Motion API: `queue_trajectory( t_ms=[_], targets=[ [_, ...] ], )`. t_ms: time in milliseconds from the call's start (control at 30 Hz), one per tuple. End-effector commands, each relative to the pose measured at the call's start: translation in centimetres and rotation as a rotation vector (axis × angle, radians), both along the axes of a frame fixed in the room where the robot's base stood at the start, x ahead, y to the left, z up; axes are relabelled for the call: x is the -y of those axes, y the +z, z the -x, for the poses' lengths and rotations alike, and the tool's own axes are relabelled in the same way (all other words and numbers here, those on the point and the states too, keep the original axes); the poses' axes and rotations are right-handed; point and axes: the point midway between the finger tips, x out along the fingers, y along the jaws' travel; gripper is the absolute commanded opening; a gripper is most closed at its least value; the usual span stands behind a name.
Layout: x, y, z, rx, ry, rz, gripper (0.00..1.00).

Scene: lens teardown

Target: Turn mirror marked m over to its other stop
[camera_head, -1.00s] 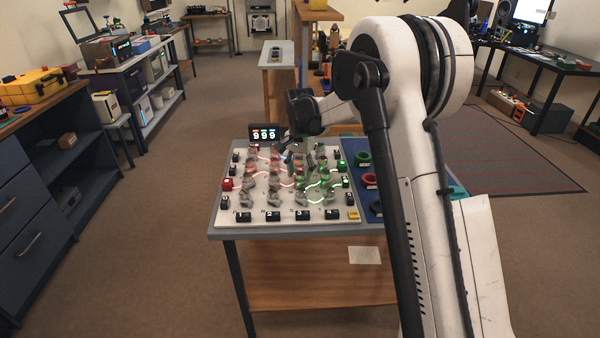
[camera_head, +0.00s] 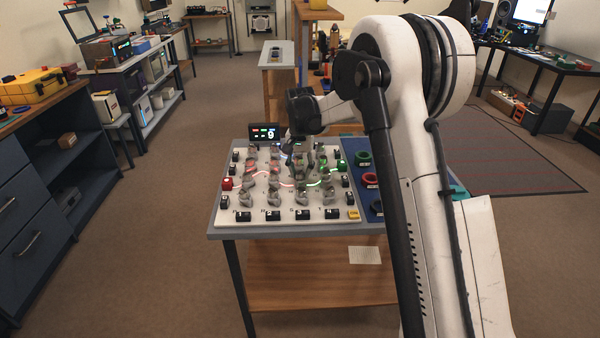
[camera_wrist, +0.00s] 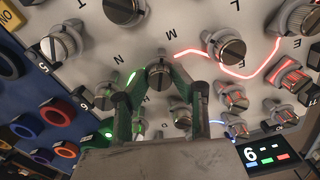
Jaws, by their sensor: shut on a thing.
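The mirror marked M (camera_wrist: 159,73) is a metal-capped knob on a pale mount, upper middle in the wrist view, with a letter M printed close by. My gripper (camera_wrist: 160,80) has one finger on each side of this mirror and is shut on it. In the head view my gripper (camera_head: 300,143) reaches down at the back part of the white board (camera_head: 239,206), and the mirror there is hard to pick out behind it. I cannot tell which stop the mirror rests at.
Several similar mirror knobs (camera_wrist: 229,51) stand close around. A glowing red line crosses the board beside them. A small dark display (camera_head: 264,132) stands at the board's back left corner. Coloured rings lie on a blue panel (camera_head: 352,150) to the right.

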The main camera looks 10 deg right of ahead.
Motion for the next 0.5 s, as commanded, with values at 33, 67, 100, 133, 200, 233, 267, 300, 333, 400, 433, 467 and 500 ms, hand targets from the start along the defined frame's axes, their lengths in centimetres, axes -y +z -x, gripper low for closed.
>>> queue_trajectory(
  t_ms=[33,67,100,133,200,233,267,300,333,400,433,467,500],
  targets=[
    [0.00,-0.03,-0.01,0.000,0.041,0.000,0.00],
    [0.00,-0.03,-0.01,0.000,0.069,0.000,0.00],
    [0.00,-0.03,-0.01,0.000,0.107,0.000,0.00],
    [0.00,-0.04,-0.01,0.000,0.136,0.000,0.00],
    [0.01,-0.04,0.00,0.000,0.203,0.000,0.00],
    [0.01,-0.04,0.00,0.000,0.232,0.000,0.00],
    [0.01,-0.04,0.00,0.000,0.260,0.000,0.00],
    [0.01,-0.04,0.00,0.000,0.298,0.000,0.00],
    [0.01,-0.04,0.00,0.000,0.327,0.000,0.00],
    [0.02,-0.04,-0.01,0.000,0.394,0.000,0.00],
    [0.02,-0.04,-0.01,0.000,0.422,0.000,0.00],
    [0.03,-0.03,-0.01,0.000,0.450,0.000,0.00],
    [0.03,-0.04,-0.01,0.000,0.489,0.000,0.00]
  ],
)
